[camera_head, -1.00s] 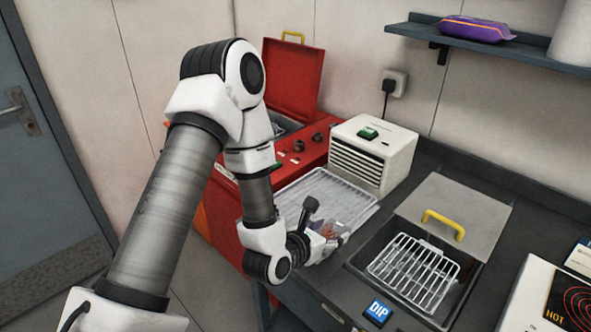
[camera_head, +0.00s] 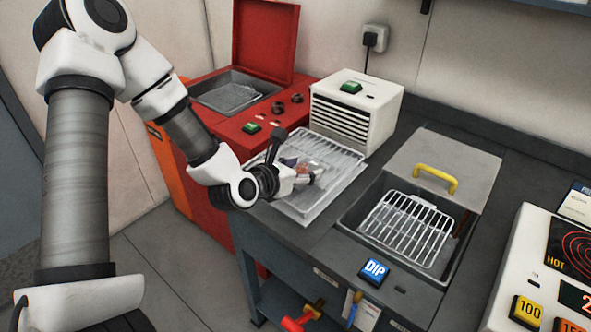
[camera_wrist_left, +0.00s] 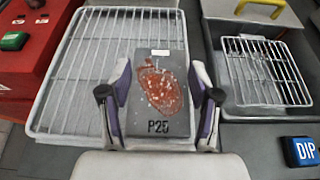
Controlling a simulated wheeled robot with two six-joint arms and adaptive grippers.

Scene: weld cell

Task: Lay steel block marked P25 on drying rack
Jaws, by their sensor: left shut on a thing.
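The steel block marked P25 (camera_wrist_left: 160,85) is a grey plate with a speckled orange-brown patch; its marking reads upright in the left wrist view. My left gripper (camera_wrist_left: 160,100) is shut on it, a finger along each side. In the head view the left gripper (camera_head: 300,175) is over the near part of the drying rack (camera_head: 335,150), a white wire grid on a tray in front of the white vented box. The rack also shows in the left wrist view (camera_wrist_left: 80,75), behind and left of the block. I cannot tell whether the block touches the wires. My right gripper is not in view.
To the right is a sunken dip tank with a wire basket (camera_head: 405,228), a lid with a yellow handle (camera_head: 437,178) and a blue DIP sign (camera_head: 374,271). A red machine (camera_head: 235,120) with an open lid stands behind left. A hot plate (camera_head: 560,260) is far right.

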